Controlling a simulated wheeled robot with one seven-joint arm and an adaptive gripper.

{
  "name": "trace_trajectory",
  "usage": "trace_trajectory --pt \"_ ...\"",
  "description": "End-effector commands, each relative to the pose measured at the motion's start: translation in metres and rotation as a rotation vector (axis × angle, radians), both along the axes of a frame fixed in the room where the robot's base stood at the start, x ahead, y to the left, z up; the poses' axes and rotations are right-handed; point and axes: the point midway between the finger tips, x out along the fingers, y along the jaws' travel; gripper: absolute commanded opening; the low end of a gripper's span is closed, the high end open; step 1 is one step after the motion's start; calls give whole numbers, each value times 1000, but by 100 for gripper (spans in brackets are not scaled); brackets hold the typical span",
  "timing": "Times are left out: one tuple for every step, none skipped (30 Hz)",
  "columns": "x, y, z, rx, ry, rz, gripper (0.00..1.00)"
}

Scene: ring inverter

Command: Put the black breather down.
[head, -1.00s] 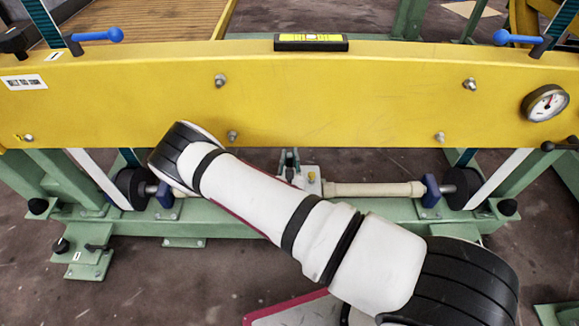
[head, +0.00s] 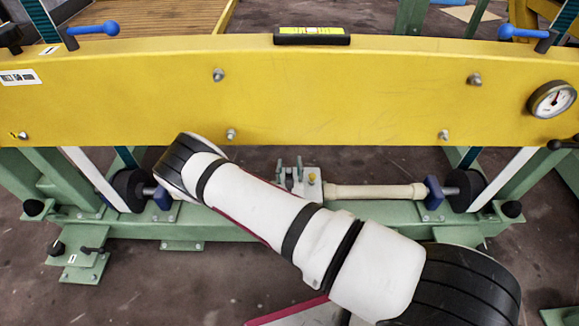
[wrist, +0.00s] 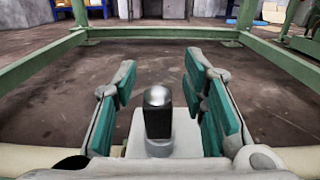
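The black breather (wrist: 158,116) stands upright in the wrist view, a dark cylinder with a shiny rounded top and a grey collar at its foot. It stands on a pale block (wrist: 135,134). My gripper (wrist: 160,88) is open, with its teal finger pads on either side of the breather. A gap shows between the breather and the pads on both sides.
A yellow beam (head: 340,95) spans the head view, with a black-and-yellow level (head: 312,36) on top and a gauge (head: 551,99) at right. Below it a green base rail (head: 390,210) carries a pale rod (head: 375,191). Open floor (wrist: 230,60) lies beyond the gripper.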

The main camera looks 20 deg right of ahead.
Motion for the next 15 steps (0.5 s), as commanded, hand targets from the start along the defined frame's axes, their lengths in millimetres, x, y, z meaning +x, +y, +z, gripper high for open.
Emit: trace_trajectory --pt "0 0 0 0 0 0 39" --pt "0 0 0 0 0 0 39" --pt "0 0 0 0 0 0 39" --pt "0 0 1 0 0 0 39" --pt "0 0 2 0 0 0 39" --pt "0 0 5 1 -1 -1 39" --pt "0 0 8 1 -1 -1 39" --pt "-3 1 7 1 2 0 39" --pt "-9 3 7 0 3 2 39" --pt "-13 5 7 0 3 1 39" --pt "-19 6 7 0 4 1 39" --pt "-26 9 7 -1 6 2 39" --pt "-32 10 8 -2 4 2 39" --pt "-38 13 8 -1 3 3 39" --pt "-47 15 7 -1 4 2 39"
